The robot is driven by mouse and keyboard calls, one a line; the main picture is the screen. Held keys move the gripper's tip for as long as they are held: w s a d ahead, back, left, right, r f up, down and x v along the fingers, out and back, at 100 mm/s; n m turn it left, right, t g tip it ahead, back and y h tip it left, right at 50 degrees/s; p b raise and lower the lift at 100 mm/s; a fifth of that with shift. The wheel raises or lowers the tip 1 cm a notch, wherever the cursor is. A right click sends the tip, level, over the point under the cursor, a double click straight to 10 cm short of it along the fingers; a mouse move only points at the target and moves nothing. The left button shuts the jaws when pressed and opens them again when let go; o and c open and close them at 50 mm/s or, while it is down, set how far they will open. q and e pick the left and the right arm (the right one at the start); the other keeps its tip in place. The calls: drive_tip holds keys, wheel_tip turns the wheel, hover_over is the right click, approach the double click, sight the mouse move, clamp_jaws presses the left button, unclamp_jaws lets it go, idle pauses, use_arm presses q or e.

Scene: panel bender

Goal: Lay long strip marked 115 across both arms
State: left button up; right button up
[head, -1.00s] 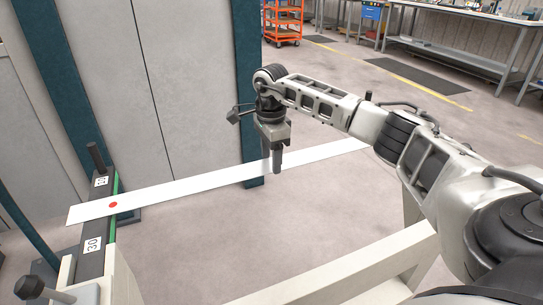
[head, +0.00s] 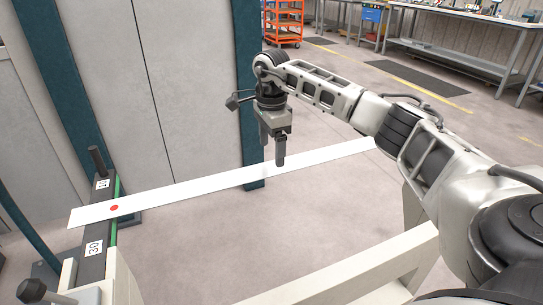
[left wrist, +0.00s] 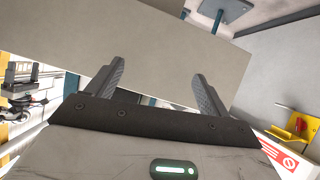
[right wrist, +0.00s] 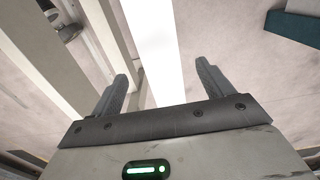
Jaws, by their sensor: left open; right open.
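The long white strip (head: 200,185) runs from lower left to upper right in the head view, with a red dot near its left end. No number is readable on it. Its left end lies across the dark, green-edged support arm (head: 97,225). My left gripper (left wrist: 155,85) is open and empty, seen only in the left wrist view, before a broad grey surface (left wrist: 140,55).
A dark upright peg (head: 97,160) stands beside the strip's left end. A pale beam frame (head: 350,265) lies at the front. Grey cabinet doors (head: 190,90) with teal posts stand behind. An orange trolley (head: 283,22) and a workbench (head: 450,50) are far back.

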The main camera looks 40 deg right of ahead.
sight(272, 168)
wheel_tip(272, 168, up, 12)
drive_tip(key=p, duration=0.1)
idle(0.5)
drive_tip(key=shift+s+f, duration=0.1)
